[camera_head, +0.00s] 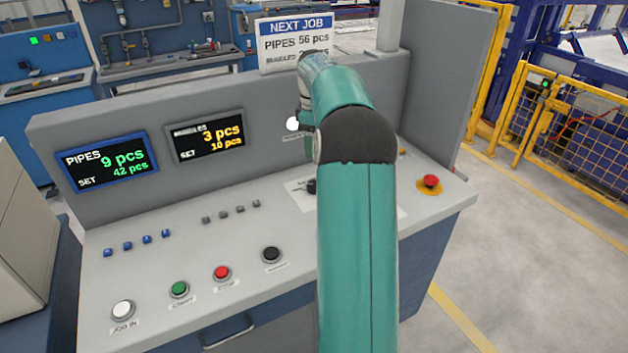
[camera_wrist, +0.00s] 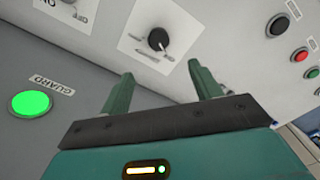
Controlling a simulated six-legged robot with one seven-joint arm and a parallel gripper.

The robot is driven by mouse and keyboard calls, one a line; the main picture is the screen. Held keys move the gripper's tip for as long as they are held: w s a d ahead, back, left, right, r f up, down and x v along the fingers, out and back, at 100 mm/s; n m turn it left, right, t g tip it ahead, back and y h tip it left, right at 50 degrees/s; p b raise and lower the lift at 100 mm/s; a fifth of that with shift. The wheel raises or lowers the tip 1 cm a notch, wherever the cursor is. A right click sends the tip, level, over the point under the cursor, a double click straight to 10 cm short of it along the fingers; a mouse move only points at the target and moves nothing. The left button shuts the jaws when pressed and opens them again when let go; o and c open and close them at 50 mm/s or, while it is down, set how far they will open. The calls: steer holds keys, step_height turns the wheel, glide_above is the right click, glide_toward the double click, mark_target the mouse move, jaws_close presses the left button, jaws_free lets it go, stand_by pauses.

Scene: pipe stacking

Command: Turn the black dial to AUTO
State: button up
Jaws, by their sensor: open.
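The black dial (camera_wrist: 158,40) sits on a white label plate (camera_wrist: 135,30) in the wrist view, just beyond my fingertips. Its small label text is too blurred to read, so I cannot tell its setting. My gripper (camera_wrist: 161,73) is open and empty, its two green fingers apart, with the dial ahead of the gap and no visible contact. In the head view my arm hides most of the dial's area; a dark knob (camera_head: 312,187) on a white plate shows at the arm's left edge, and my fingers are hidden there.
A green lit GUARD button (camera_wrist: 30,103) is left of my gripper in the wrist view. The console carries green (camera_head: 179,289), red (camera_head: 222,272) and black (camera_head: 271,254) buttons, and a red mushroom button (camera_head: 431,181) at right. Display screens (camera_head: 107,160) stand on the back panel.

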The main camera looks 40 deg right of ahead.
step_height(320, 180, down, 14)
steer(key=shift+d, duration=0.15)
steer(key=c, duration=1)
steer(key=shift+o, duration=0.2)
steer(key=shift+m, duration=0.4)
steer(key=m, duration=0.4)
steer(key=shift+w+m, duration=0.1)
steer(key=shift+m, duration=0.3)
steer(key=m, duration=1.2)
steer(key=shift+m, duration=0.3)
steer(key=m, duration=0.5)
steer(key=shift+m, duration=0.3)
